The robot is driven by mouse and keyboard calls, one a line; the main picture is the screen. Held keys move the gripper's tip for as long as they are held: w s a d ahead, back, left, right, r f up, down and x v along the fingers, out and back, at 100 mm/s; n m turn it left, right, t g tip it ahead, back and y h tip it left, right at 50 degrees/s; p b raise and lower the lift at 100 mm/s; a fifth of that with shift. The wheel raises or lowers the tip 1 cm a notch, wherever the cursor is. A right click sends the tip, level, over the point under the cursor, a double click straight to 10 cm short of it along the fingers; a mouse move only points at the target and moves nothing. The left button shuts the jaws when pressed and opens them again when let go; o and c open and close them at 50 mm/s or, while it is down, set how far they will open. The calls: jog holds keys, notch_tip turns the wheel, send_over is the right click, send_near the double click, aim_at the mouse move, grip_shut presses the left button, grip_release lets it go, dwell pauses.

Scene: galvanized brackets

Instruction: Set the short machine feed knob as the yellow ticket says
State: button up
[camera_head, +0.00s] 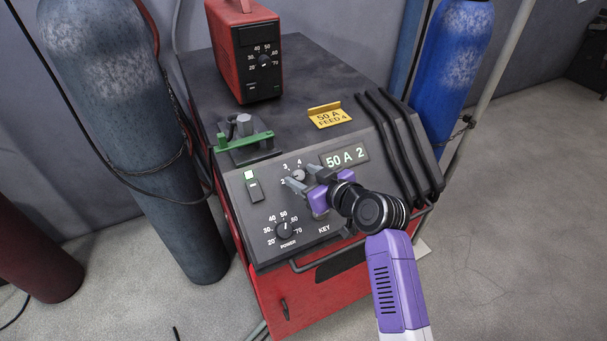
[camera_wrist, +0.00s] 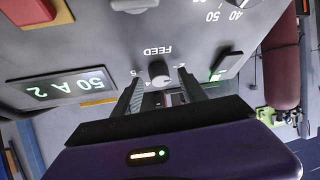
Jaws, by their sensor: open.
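The feed knob (camera_head: 298,175) is a small round grey knob on the sloped panel of the red and black machine (camera_head: 262,255), with numbers around it. It also shows under the upside-down FEED label in the wrist view (camera_wrist: 159,73). The lit display (camera_head: 345,156) reads 50 A 2. The yellow ticket (camera_head: 330,117) on the machine's top reads 50 A FEED 4. My gripper (camera_head: 299,177) is open, with one finger on each side of the feed knob. In the wrist view (camera_wrist: 160,82) gaps show between knob and fingers. The knob's pointer is too small to read.
A power knob (camera_head: 285,230) and a rocker switch (camera_head: 254,189) sit close by on the panel. A green clamp (camera_head: 245,141) and a smaller red unit (camera_head: 244,55) stand on top. Black cables (camera_head: 400,140) hang at right. Gas cylinders (camera_head: 135,130) flank the machine.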

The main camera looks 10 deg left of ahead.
jog(key=shift+w+a+f, duration=0.1)
jog(key=shift+w, duration=0.05)
jog(key=shift+c, duration=0.2)
grip_shut()
